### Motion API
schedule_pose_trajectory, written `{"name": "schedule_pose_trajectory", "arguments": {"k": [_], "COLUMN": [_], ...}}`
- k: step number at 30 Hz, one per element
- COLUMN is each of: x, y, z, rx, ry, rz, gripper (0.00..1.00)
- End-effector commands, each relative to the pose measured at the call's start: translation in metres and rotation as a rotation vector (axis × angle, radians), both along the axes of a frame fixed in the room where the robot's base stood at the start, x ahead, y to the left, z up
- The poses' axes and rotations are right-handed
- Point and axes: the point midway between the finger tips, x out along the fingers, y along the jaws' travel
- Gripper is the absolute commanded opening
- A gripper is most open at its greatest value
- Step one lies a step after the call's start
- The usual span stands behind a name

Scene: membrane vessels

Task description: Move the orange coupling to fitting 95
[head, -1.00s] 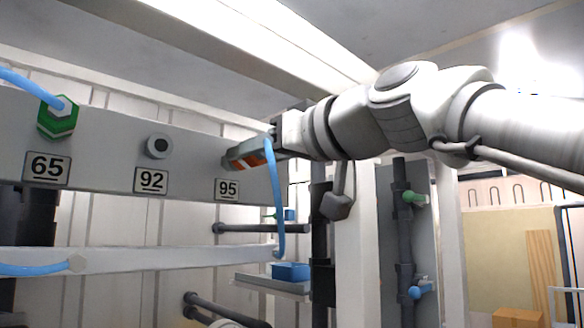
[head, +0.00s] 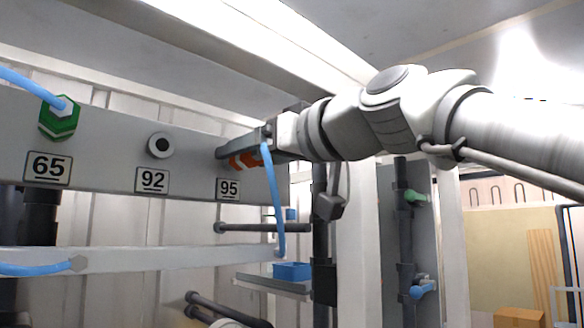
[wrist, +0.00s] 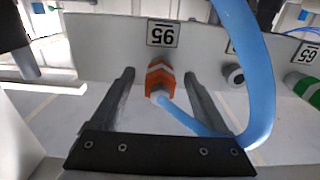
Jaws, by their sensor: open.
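The orange coupling (wrist: 160,78) with white chevrons sits on the panel at the label 95 (head: 228,189), where fitting 95 itself is hidden behind it. A blue hose (wrist: 185,118) runs from its near end; in the head view the hose (head: 268,185) hangs down in a loop. My gripper (wrist: 158,85) is open, one finger on each side of the coupling, with a gap showing on both sides. In the head view my gripper (head: 240,152) is up against the panel and partly hides the coupling (head: 245,159).
Bare fitting 92 (head: 160,145) is left of the coupling, and a green coupling (head: 60,118) with a hose is at 65. A white rail (head: 150,261) runs below the panel (head: 110,140). A blue bin (head: 292,271) stands on a shelf at lower right.

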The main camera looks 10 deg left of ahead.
Motion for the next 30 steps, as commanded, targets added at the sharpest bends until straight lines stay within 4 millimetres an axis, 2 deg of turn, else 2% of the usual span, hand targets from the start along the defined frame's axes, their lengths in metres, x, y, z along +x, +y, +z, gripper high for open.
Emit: {"name": "schedule_pose_trajectory", "arguments": {"k": [5, 8, 21, 25, 30], "x": [-0.009, -0.023, -0.091, -0.103, -0.112], "y": [-0.012, -0.027, -0.106, -0.121, -0.131], "z": [-0.001, -0.002, -0.001, 0.0, 0.0], "rx": [0.002, 0.002, 0.002, 0.002, 0.001], "ry": [-0.001, -0.003, -0.003, -0.002, -0.001], "rz": [-0.002, -0.002, -0.001, -0.002, -0.001], "gripper": [0.79, 0.79, 0.79, 0.79, 0.79]}}
